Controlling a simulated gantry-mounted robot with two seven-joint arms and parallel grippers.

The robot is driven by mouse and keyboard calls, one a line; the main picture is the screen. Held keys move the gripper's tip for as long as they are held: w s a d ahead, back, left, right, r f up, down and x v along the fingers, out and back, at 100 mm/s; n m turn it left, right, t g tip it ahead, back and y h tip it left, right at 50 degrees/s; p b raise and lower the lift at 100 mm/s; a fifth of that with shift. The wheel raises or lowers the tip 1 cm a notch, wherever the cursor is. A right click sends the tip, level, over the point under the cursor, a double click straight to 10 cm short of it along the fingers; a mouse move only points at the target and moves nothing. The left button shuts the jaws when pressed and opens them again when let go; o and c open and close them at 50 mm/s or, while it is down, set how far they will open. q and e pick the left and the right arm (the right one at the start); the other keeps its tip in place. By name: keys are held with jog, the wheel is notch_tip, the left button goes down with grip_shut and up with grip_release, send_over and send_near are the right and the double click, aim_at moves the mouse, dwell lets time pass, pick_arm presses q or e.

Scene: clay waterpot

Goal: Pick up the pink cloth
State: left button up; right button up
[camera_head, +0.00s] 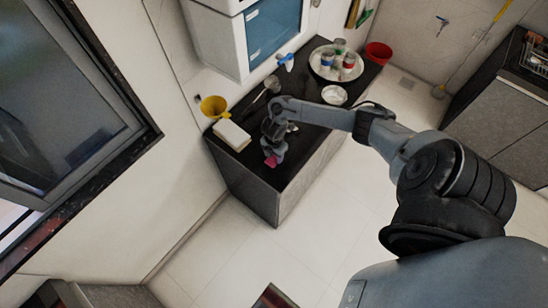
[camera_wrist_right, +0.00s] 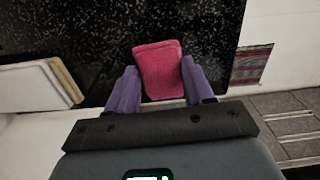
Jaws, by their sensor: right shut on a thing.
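The pink cloth (camera_wrist_right: 158,68) is a small folded rectangle between the two purple fingers of my right gripper (camera_wrist_right: 158,88) in the right wrist view. The fingers are shut on its near part, and its far part sticks out past them over the black speckled counter. In the head view the cloth (camera_head: 271,161) shows as a small pink patch at my right gripper (camera_head: 272,153), close to the counter's near edge. I cannot tell whether the cloth touches the counter top. My left gripper is not in view.
A red bowl (camera_head: 379,52) is at the far end. Open tiled floor (camera_head: 310,235) lies in front.

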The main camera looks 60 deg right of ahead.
jog(key=s+d+r+p, duration=0.1)
jog(key=s+d+r, duration=0.4)
jog(key=s, duration=0.5)
notch_tip(320, 180, up, 3)
jog(key=shift+s+f, duration=0.1)
jog(key=shift+s, duration=0.2)
jog(key=o, duration=0.3)
jog(key=shift+c, duration=1.2)
